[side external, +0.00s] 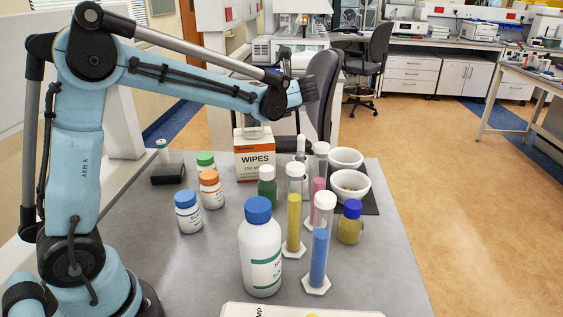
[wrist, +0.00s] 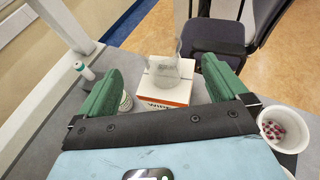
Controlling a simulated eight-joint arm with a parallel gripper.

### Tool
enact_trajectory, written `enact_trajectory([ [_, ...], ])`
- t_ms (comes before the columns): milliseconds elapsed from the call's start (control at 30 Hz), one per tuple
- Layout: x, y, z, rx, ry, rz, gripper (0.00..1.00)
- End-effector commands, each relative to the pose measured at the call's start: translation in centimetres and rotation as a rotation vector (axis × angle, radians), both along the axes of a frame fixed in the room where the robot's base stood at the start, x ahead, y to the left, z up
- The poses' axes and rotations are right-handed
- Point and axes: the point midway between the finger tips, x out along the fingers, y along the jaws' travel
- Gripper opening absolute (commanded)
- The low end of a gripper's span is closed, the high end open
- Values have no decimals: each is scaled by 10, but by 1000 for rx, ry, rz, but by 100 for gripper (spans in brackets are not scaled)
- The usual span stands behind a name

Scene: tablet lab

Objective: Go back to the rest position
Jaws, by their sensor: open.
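My gripper (side external: 308,88) is at the end of my raised arm, well above the grey table, in the side view. In the wrist view its two green fingers (wrist: 163,66) are spread apart with nothing held between them. The white and orange wipes box (side external: 254,158) stands on the table below my gripper. The box also shows in the wrist view (wrist: 160,95), beyond and between the fingertips, with a pale translucent thing (wrist: 172,72) at its top. My gripper appears clear of the box.
Several capped bottles, including a large blue-capped one (side external: 260,255), and tall cylinders stand mid-table. Two white bowls (side external: 349,186) are at the right; one in the wrist view (wrist: 284,129) holds red and white capsules. A dark chair (side external: 322,95) stands behind the table.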

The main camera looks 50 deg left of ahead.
Motion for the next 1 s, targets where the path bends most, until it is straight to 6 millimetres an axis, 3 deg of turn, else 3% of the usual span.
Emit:
enact_trajectory([
  [167,4,19,-8,-1,0,4,100],
  [700,24,105,-44,0,0,3,100],
  [767,25,108,-48,0,0,0,100],
  [1000,25,106,-25,0,0,0,100],
])
